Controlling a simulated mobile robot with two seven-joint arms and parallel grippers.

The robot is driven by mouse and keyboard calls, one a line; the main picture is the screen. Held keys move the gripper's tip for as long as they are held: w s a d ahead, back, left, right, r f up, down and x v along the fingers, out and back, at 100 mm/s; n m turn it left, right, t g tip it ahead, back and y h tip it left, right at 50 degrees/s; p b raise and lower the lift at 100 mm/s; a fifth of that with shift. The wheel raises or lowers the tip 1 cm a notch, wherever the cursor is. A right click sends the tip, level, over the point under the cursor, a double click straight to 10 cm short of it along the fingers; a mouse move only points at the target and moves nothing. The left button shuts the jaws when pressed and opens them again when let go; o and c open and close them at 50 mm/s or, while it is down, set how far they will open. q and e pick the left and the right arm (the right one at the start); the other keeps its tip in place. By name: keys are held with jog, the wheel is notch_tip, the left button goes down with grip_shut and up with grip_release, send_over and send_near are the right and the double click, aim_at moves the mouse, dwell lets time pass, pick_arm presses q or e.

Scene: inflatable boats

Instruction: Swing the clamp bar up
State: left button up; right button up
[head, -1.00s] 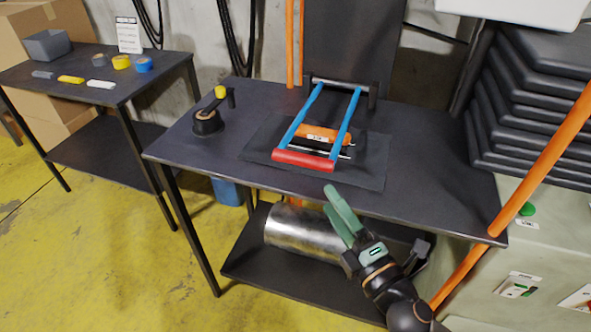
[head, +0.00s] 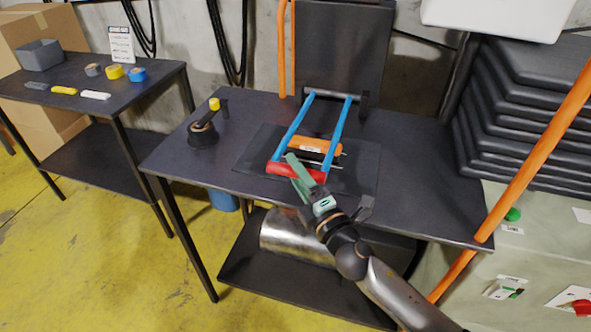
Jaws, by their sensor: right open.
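The clamp bar has a red front grip (head: 283,169) between two blue side arms (head: 338,130). It lies low over the dark mat, its blue arms running back to a dark crossbar (head: 333,89) at the rear of the table. An orange block (head: 316,146) with a white label sits between the blue arms. My left gripper is not in view.
A dark workbench (head: 420,180) carries the clamp on a mat (head: 258,155). A black crank with a yellow knob (head: 214,104) stands at its left. A slanting orange pole (head: 535,160) and stacked black slabs (head: 520,100) are at the right. A metal cylinder (head: 285,237) lies on the lower shelf.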

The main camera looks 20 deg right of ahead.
jog(key=shift+w, duration=0.15)
grip_shut()
dwell(0.5)
dwell(0.9)
